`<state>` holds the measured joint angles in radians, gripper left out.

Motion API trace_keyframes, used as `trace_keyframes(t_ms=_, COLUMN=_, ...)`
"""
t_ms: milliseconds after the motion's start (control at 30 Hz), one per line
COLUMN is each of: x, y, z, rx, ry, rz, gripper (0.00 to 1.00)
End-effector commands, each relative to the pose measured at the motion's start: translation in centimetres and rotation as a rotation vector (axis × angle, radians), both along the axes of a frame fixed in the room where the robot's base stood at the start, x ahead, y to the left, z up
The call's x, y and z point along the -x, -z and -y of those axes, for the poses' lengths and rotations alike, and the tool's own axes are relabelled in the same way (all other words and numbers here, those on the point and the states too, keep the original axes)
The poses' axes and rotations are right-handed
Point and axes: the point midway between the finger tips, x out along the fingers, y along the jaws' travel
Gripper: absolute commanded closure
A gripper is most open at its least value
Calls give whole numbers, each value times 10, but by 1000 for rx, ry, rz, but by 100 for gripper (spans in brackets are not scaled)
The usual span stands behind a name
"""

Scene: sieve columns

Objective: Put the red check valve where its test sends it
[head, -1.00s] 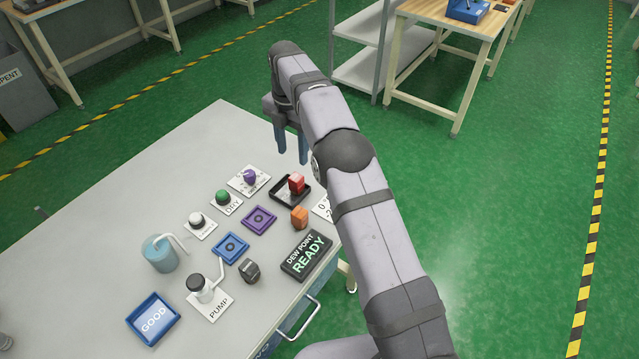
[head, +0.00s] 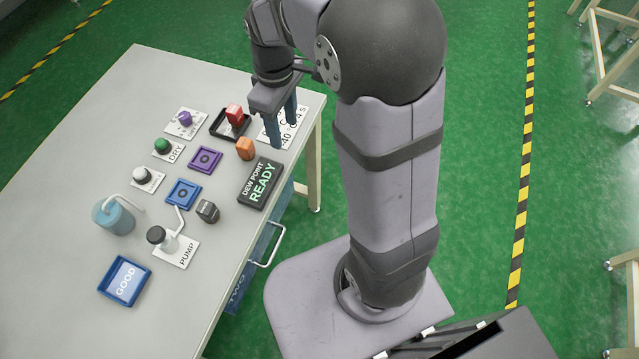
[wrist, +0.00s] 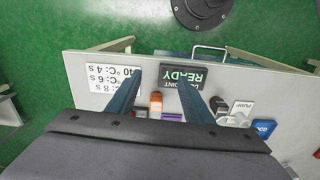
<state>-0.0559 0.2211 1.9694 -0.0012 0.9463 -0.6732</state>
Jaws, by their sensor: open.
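The red check valve (head: 235,114) stands in a small black tray (head: 216,131) near the far right part of the table in the head view. My gripper (head: 282,130) is open and empty, with its blue fingers pointing down over the table's right edge area, to the right of the valve and apart from it. In the wrist view, my gripper (wrist: 159,83) has its fingers spread. A black display (head: 260,184) reads DEW POINT READY. A blue tray (head: 125,281) marked GOOD lies at the near left. The valve is not clear in the wrist view.
An orange block (head: 245,148) stands between the tray and display. A card (head: 288,128) with temperatures and seconds lies under my gripper. Purple (head: 205,159) and blue (head: 183,193) fixtures, a dark block (head: 207,211), knobs and a pump (head: 163,238) crowd the middle.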

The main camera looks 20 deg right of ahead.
Motion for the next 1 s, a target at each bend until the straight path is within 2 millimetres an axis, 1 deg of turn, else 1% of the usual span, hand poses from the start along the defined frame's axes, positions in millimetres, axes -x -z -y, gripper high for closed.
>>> trace_keyframes(t_ms=33, x=22, y=3, z=5, rx=0, ry=98, rz=0, gripper=53)
trace_keyframes(t_ms=100, x=49, y=10, z=9, rx=-1, ry=238, rz=0, gripper=53)
trace_keyframes(t_ms=200, x=84, y=19, z=14, rx=-1, ry=414, rz=0, gripper=53)
trace_keyframes(t_ms=300, x=112, y=28, z=17, rx=-2, ry=552, rz=0, gripper=53)
trace_keyframes(t_ms=400, x=131, y=35, z=19, rx=-2, ry=648, rz=0, gripper=53)
trace_keyframes(t_ms=500, x=143, y=39, z=20, rx=-2, ry=704, rz=-2, gripper=53)
trace_keyframes(t_ms=600, x=147, y=41, z=21, rx=-2, ry=726, rz=-1, gripper=53)
trace_keyframes(t_ms=867, x=147, y=40, z=21, rx=-1, ry=727, rz=-3, gripper=53)
trace_keyframes(t_ms=1000, x=147, y=30, z=21, rx=-1, ry=727, rz=-3, gripper=53)
